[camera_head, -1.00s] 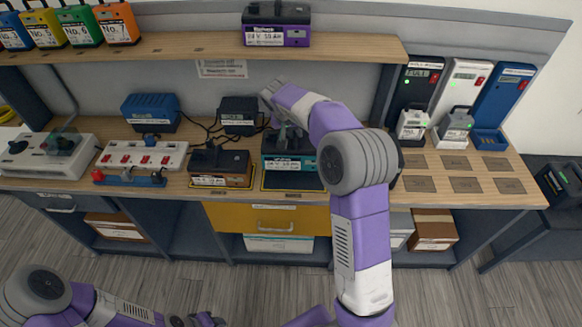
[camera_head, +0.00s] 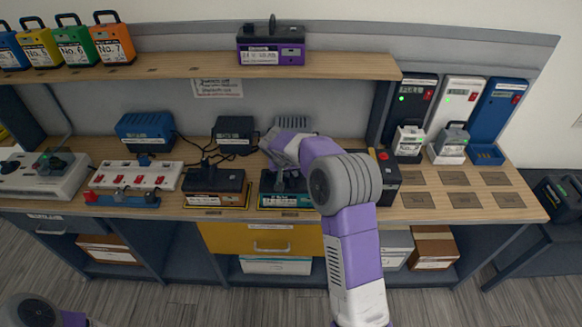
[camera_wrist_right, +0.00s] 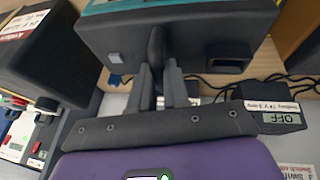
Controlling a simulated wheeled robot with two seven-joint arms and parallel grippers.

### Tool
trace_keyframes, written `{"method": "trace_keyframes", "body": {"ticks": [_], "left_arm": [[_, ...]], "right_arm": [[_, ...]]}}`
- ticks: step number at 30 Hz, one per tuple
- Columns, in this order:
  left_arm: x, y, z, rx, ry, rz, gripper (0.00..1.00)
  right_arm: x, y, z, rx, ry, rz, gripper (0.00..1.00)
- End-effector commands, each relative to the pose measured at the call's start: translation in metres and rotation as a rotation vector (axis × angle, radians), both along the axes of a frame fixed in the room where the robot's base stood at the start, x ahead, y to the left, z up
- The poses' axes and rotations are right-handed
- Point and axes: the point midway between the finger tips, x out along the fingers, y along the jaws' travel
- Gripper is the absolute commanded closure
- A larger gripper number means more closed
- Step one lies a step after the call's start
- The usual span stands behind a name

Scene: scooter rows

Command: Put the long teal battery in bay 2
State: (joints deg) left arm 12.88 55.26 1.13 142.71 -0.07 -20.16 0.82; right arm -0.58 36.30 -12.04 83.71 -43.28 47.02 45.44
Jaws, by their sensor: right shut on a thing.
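The teal battery (camera_head: 286,200) has a black top and stands on a yellow-edged pad at the bench's front edge, partly hidden by my right arm. My right gripper (camera_head: 284,176) is over its top. In the right wrist view the fingers (camera_wrist_right: 158,68) are shut on the black handle of the dark, teal-edged battery (camera_wrist_right: 200,38). I cannot tell whether it is lifted at all. No bay number is readable. At right stand a black charger tower, a white one and a blue one (camera_head: 494,110); the blue one's slot is empty. My left gripper is out of view.
A brown-and-black battery (camera_head: 213,187) stands on the pad to the left. A black-and-red box (camera_head: 386,178) stands right of my arm. Small batteries (camera_head: 408,143) (camera_head: 451,143) sit at the black and white towers. A purple battery (camera_head: 271,43) is on the shelf. Dark squares (camera_head: 463,200) at right are empty.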

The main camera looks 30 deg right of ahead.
Motion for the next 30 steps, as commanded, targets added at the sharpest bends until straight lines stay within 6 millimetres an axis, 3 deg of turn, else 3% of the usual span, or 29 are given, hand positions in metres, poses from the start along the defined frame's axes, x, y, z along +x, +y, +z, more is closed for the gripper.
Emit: {"method": "trace_keyframes", "body": {"ticks": [8, 9, 13, 23, 30], "left_arm": [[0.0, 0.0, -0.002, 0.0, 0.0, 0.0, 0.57], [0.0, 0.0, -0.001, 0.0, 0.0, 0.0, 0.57], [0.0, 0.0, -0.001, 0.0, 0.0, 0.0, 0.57], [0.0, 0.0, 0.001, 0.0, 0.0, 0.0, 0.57], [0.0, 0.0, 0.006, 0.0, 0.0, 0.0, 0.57]], "right_arm": [[0.002, 0.0, 0.002, -0.001, -0.009, 0.001, 1.0], [0.0, 0.0, -0.001, 0.001, 0.001, 0.0, 0.78], [0.0, 0.0, 0.0, 0.0, 0.0, 0.0, 0.59], [0.0, 0.0, 0.002, 0.0, 0.0, 0.0, 0.59], [-0.008, 0.014, 0.037, 0.001, -0.005, 0.001, 0.59]]}}
